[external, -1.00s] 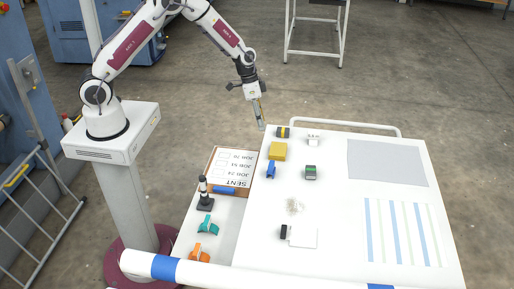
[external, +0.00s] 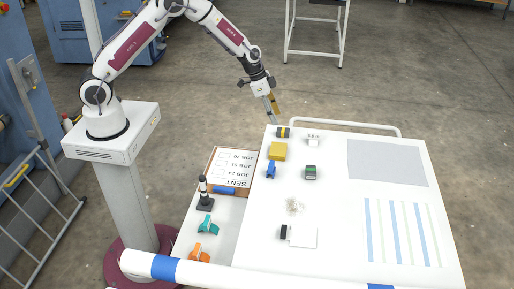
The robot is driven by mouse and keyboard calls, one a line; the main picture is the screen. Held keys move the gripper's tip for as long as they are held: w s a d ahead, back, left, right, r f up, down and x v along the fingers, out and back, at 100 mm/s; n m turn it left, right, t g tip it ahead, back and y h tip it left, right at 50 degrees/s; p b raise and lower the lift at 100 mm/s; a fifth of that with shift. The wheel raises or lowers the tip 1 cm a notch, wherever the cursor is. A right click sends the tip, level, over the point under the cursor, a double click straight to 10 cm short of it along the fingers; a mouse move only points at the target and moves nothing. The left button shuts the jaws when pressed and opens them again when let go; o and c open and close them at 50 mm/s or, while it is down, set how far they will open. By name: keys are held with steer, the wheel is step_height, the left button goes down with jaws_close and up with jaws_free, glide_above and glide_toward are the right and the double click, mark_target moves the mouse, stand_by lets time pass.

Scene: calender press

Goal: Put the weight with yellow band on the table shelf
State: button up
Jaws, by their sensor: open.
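The weight with yellow band (external: 283,132) is a small dark block with a yellow stripe, lying near the far left corner of the white table (external: 345,205). My gripper (external: 275,113) is open and empty, fingers pointing down, just above and slightly left of the weight. The fingertips look close to it, but contact cannot be told. A lower white surface along the table's left side, which looks like the table shelf (external: 228,222), holds several items.
Near the weight are a yellow block (external: 278,151), a blue item (external: 271,170), a dark green-banded block (external: 311,172) and a small white item (external: 313,140). The shelf carries a SENT board (external: 232,167), a black stamp-like item (external: 204,194), and teal (external: 208,225) and orange (external: 199,253) pieces.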

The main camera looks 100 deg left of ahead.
mark_target(283, 129)
steer(key=shift+x, duration=1.1)
steer(key=shift+x, duration=2.6)
steer(key=shift+w, duration=0.1)
steer(key=shift+c, duration=0.4)
steer(key=shift+r, duration=0.1)
jaws_close()
